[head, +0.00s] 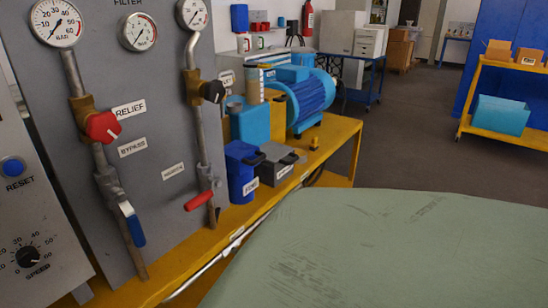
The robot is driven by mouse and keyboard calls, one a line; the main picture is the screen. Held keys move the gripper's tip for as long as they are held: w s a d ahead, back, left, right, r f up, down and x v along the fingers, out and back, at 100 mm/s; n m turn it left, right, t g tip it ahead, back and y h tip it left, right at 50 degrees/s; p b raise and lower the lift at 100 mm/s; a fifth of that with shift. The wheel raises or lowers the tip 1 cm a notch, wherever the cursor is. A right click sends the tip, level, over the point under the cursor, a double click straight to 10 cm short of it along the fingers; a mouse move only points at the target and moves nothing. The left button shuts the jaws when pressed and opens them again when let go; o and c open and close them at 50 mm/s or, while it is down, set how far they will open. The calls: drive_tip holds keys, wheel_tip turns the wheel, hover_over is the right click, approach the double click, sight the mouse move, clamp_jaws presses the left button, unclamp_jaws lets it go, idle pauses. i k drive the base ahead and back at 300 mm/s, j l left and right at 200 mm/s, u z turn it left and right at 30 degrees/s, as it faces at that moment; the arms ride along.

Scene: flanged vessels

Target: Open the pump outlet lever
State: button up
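A grey panel carries two vertical pipes with valves. A red-handled lever (199,201) sits low on the right pipe. Its handle lies across the pipe, slightly tilted, its left end lower. A blue-handled lever (132,223) sits low on the left pipe and points down, roughly along it. A small label (173,171) between the pipes is too blurred to read. A partly visible label (227,80) beside the black knob (213,91) seems to end in "LET". I cannot tell for sure which lever is the pump outlet's. My gripper is not in view.
A red knob (103,127) sits by the RELIEF label, above a BYPASS label (132,148). Pressure gauges (138,30) line the panel top. A blue motor (303,98), a blue container (242,172) and a grey box (277,167) stand on the yellow bench (335,137) right of the levers.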

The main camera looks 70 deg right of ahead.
sight(199, 200)
drive_tip(key=z, duration=1.45)
drive_tip(key=j+z, duration=0.4)
drive_tip(key=k+j+z, duration=0.15)
drive_tip(key=z, duration=0.25)
